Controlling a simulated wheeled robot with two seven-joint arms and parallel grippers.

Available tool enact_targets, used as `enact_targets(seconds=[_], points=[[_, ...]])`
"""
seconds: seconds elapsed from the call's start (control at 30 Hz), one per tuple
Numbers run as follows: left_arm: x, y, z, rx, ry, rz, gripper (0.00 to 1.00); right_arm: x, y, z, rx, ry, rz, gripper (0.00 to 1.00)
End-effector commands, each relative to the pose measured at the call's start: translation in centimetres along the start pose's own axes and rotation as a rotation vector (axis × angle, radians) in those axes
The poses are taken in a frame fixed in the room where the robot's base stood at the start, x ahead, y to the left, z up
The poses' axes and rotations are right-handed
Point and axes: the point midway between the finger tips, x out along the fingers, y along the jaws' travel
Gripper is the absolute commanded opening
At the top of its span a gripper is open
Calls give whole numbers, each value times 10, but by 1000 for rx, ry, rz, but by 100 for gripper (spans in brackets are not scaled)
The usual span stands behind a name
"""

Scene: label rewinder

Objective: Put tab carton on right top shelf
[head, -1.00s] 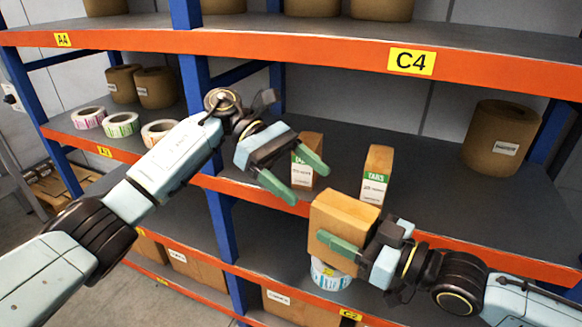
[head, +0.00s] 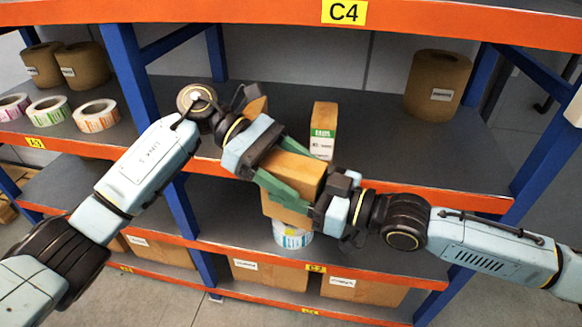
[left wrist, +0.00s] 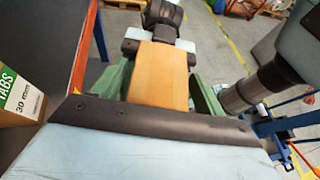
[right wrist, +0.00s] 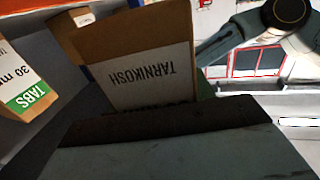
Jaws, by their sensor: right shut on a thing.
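A brown tab carton (head: 292,170) is held in front of the shelf's edge by my right gripper (head: 312,208), which is shut on it. The right wrist view shows its white label reading TARNIKOSH (right wrist: 150,75). My left gripper (head: 308,188) has its green fingers on either side of the same carton. In the left wrist view the carton (left wrist: 160,75) stands between these fingers, with a gap seeming to show at the right finger. Another TABS carton (head: 322,130) stands on the middle shelf. One more (head: 256,105) is mostly hidden behind my left gripper.
The orange top-shelf beam with the C4 tag (head: 344,12) runs above. A brown roll (head: 437,85) stands at the shelf's right, beside a blue post (head: 540,150). Label rolls (head: 95,115) lie at left. A label roll (head: 292,235) is below the held carton.

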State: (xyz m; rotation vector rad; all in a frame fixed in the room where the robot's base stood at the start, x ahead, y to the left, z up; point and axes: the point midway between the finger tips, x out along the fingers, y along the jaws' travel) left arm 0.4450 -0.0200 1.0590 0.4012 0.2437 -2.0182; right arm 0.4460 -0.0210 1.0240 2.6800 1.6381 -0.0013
Motion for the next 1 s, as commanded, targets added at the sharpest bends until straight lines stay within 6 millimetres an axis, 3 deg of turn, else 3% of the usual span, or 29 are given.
enact_targets(seconds=[0.03,0.37,0.4,0.57,0.87,1.0], points=[[0,0,0,0,0,0,65,0,0,-1,-1,3,0,22],[0,0,0,0,0,-1,22,0,0,-1,-1,3,1,22],[-1,0,1,1,-1,-1,22,0,1,-1,-1,2,1,56],[-1,0,1,1,-1,0,22,0,0,-1,-1,1,1,77],[-1,0,1,1,-1,1,22,-1,0,0,0,0,0,78],[-1,0,1,1,-1,1,22,-12,1,1,-1,-3,2,78]])
